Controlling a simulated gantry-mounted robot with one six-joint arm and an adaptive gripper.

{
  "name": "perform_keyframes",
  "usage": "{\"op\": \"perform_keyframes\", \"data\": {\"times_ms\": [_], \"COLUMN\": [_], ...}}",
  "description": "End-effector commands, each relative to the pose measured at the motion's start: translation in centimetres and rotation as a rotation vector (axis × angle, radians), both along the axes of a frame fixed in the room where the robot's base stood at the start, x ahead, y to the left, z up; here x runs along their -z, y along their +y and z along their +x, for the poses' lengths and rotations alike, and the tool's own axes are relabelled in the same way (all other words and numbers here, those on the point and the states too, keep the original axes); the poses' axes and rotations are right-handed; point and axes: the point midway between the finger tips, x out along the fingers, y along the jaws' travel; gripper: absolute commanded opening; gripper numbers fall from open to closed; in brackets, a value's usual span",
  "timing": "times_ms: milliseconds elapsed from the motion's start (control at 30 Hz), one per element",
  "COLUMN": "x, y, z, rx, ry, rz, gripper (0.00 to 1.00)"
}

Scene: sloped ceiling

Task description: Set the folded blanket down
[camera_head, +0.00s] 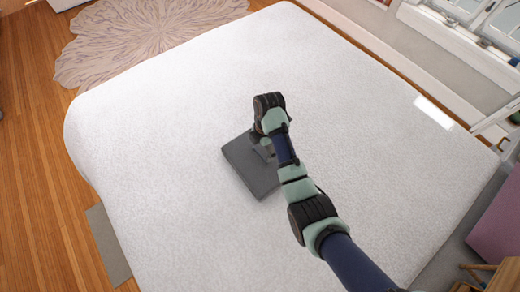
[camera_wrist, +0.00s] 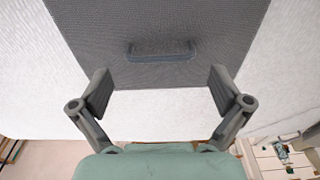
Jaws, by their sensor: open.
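The folded blanket (camera_head: 245,163) is a flat, dark grey square. It lies on the white bed (camera_head: 180,120), near the middle. In the wrist view, the blanket (camera_wrist: 160,22) fills the upper middle and has a grey handle-like bar (camera_wrist: 160,53) near its edge. My gripper (camera_wrist: 160,90) is open, with its fingers apart on either side of the bar and nothing between them. In the head view, my gripper (camera_head: 264,150) is over the blanket's upper right part and hides some of it. I cannot tell whether the fingertips touch the blanket.
The bed is otherwise bare, with free room all around the blanket. A patterned rug (camera_head: 140,35) lies on the wooden floor (camera_head: 35,190) at the upper left. A grey mat (camera_head: 107,245) lies beside the bed. A purple item (camera_head: 497,225) stands at the lower right.

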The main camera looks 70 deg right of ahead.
Motion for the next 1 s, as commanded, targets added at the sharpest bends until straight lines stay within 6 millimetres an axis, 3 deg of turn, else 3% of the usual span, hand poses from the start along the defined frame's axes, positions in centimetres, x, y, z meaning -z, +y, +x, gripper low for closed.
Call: {"op": "perform_keyframes", "data": {"times_ms": [100, 300, 900, 1000], "x": [-3.4, -7.8, -8.2, -8.3], "y": [-0.4, -0.7, -0.8, -0.1], "z": [-0.1, -0.5, -0.5, 0.5], "rx": [0.001, 0.0, 0.0, 0.019], "ry": [-0.003, 0.0, 0.001, -0.013], "rz": [-0.004, 0.001, 0.001, -0.02], "gripper": [1.0, 1.0, 1.0, 1.0]}}
